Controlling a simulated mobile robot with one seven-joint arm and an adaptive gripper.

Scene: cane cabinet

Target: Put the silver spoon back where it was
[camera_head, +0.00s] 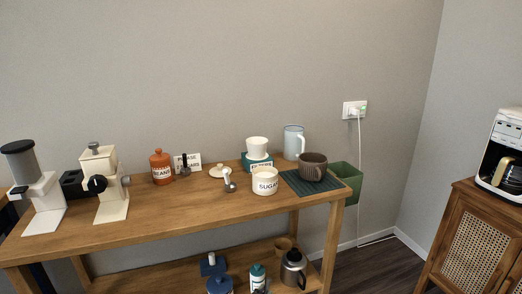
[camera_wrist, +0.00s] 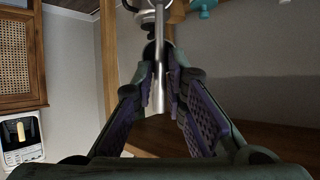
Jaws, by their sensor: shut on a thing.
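In the wrist view, my gripper (camera_wrist: 158,62) is shut on the handle of a silver spoon (camera_wrist: 158,95). The far end of the spoon runs past the top edge of that view, so its bowl cannot be made out. My gripper does not show in the head view. There, the cream SUGAR jar (camera_head: 265,187) stands on the wooden table (camera_head: 190,212), left of the dark green mat (camera_head: 300,188). A silver scoop-like piece (camera_head: 229,182) is seen just left of the jar, near a round lid with a knob (camera_head: 219,172).
A brown mug (camera_head: 313,166) sits on the mat. A white cup (camera_head: 257,147) stands on a teal box, with a pale blue jug (camera_head: 293,143) behind. An orange BEANS jar (camera_head: 161,168) and a grinder (camera_head: 103,185) are left. The front middle tabletop is clear.

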